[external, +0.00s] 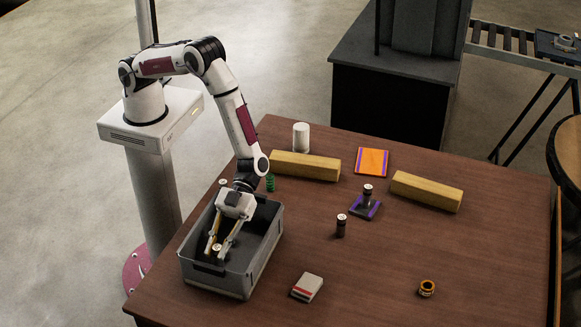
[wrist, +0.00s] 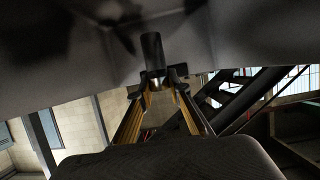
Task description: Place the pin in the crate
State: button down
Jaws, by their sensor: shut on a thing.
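The grey crate (external: 262,262) stands at the left front of the table. My gripper (external: 217,249) reaches down inside it, fingers shut on the pin (external: 216,247), a small cylinder with a pale top. In the wrist view my gripper (wrist: 160,80) shows with the pin (wrist: 152,50) as a dark cylinder between its fingertips. I cannot tell whether the pin touches the crate floor. Similar dark cylinders with pale tops stand on the table, one alone (external: 341,226) and one on a purple-edged stand (external: 366,207).
Two yellow wooden blocks (external: 305,166) (external: 427,191), a white cylinder (external: 301,137), an orange-purple plate (external: 372,162) and a green spring (external: 270,183) lie toward the back. A white-red box (external: 307,287) sits right of the crate. A brass ring (external: 427,288) lies front right, with clear table between.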

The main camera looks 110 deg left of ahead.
jog(key=shift+f, duration=0.45)
jog(key=shift+f, duration=0.15)
jog(key=shift+f, duration=1.75)
jog(key=shift+f, duration=0.15)
jog(key=c, duration=1.9)
grip_release()
